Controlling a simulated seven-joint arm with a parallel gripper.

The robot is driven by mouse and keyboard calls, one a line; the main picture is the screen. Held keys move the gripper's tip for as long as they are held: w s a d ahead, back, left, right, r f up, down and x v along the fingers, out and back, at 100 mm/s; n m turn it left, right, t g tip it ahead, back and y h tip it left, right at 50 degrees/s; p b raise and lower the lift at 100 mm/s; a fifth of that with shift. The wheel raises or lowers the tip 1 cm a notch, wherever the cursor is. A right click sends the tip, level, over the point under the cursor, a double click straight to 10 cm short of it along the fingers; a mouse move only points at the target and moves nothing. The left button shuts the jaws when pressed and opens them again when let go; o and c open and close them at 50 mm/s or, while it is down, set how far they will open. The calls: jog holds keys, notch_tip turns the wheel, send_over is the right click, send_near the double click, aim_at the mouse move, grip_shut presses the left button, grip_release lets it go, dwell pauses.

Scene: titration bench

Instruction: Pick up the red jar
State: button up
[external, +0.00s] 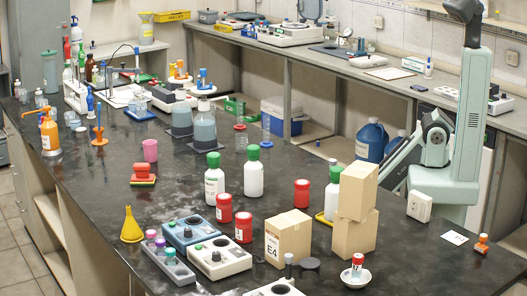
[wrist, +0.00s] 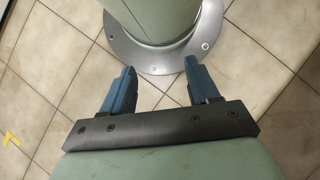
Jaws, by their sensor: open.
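Several red containers stand on the dark bench in the external view. One red jar (external: 223,208) stands near a green-capped white bottle, and a second red jar (external: 243,227) is just in front and to its right. A third red jar (external: 301,193) stands farther right, behind a cardboard box. A smaller red-and-white jar (external: 357,262) sits in a white dish (external: 356,278). I cannot tell which jar the task means. My gripper (wrist: 158,74) is open and empty in the wrist view, over the tiled floor beside my base. No jar shows there, and I cannot make the gripper out in the external view.
Cardboard boxes (external: 287,240) and a stack of two (external: 354,235) stand near the jars. Green-capped bottles (external: 253,175) are behind them. Grey and blue instruments (external: 216,256) and a yellow funnel (external: 131,228) are at front left. The bench is fairly clear around the pink cup (external: 150,150).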

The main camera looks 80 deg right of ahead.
jog(key=shift+o, duration=0.5)
jog(key=o, duration=0.3)
jog(key=shift+w, duration=0.1)
